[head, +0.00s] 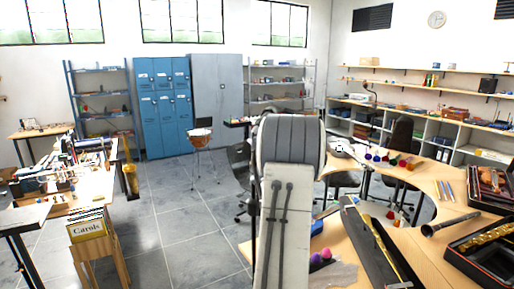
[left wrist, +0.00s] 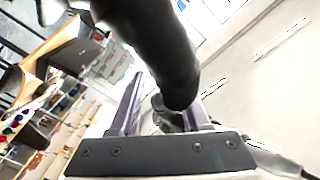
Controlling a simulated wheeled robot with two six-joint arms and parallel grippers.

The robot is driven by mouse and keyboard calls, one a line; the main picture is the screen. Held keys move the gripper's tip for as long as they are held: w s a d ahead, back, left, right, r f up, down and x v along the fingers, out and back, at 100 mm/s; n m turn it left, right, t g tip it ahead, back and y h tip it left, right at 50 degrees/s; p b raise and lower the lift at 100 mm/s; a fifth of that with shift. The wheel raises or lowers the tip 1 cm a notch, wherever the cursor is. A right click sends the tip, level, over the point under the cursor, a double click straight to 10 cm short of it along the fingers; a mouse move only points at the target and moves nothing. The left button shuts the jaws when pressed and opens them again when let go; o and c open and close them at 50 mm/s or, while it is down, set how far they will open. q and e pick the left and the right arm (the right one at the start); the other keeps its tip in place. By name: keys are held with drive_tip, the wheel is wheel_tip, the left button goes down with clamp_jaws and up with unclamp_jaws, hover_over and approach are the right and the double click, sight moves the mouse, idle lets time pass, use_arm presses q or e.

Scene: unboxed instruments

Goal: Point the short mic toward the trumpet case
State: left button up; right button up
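In the head view an open black case (head: 454,254) with a brass instrument (head: 490,238) lies at the right edge of the wooden desk; I cannot tell for sure that it is the trumpet case. Several small coloured balls lie on the desk, among them a purple one (head: 315,258) and a pink one (head: 326,254). I cannot pick out the short mic. My left gripper (left wrist: 163,108) shows in the left wrist view with its fingers apart. A dark rounded cylinder (left wrist: 165,50) reaches down in front of it; I cannot tell what it is. My right gripper is not in view.
A long dark case (head: 362,245) lies on the near desk, with a black tapered piece (head: 450,223) to its right. Another open case (head: 490,185) stands behind. My grey arm blocks the middle. Open floor (head: 180,235) lies to the left.

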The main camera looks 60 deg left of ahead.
use_arm(q)
drive_tip(key=s+d+b, duration=0.1)
drive_tip(key=d+b, duration=0.3)
drive_tip(key=d, duration=0.6)
drive_tip(key=shift+d, duration=0.25)
